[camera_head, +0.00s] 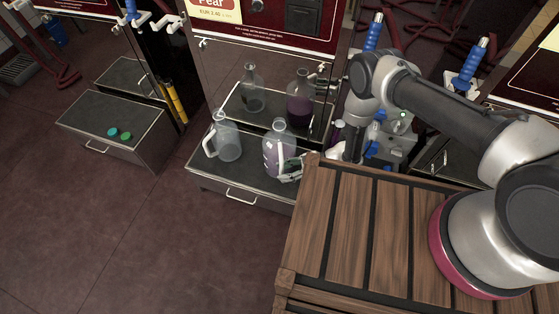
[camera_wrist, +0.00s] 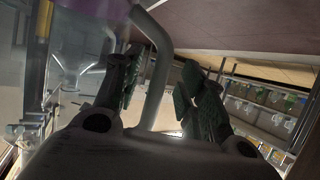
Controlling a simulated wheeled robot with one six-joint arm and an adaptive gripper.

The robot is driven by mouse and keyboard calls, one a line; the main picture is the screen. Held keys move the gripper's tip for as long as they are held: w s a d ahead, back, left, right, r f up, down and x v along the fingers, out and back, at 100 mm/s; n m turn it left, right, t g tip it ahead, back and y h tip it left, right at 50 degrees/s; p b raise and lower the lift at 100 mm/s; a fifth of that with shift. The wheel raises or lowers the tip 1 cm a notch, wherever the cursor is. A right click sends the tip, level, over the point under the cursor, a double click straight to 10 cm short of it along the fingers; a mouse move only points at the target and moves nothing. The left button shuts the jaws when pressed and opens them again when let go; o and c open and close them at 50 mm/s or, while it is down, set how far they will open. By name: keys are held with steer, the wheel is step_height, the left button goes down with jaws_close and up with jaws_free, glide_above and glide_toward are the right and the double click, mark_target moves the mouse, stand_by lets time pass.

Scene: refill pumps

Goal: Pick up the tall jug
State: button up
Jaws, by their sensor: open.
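A clear jug with purple liquid (camera_head: 276,157) stands upright at the right of the grey drawer top under the Pear panel. I take it for the tall jug. My gripper (camera_head: 291,169) is at its right side, low down. In the wrist view my gripper (camera_wrist: 160,78) is open, with one finger on each side of the jug's pale handle (camera_wrist: 158,75). The fingers are not closed on the handle; whether either touches it I cannot tell. A second clear jug with a handle (camera_head: 228,143) stands to the left and looks empty.
A slatted wooden table (camera_head: 345,225) lies just right of the drawer (camera_head: 235,186), close to my gripper. The mirror-like panel behind the jugs reflects them. The floor (camera_head: 120,220) in front is clear.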

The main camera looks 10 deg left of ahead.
steer(key=shift+a, duration=0.1)
jaws_close()
steer(key=shift+r, duration=0.1)
stand_by(0.4)
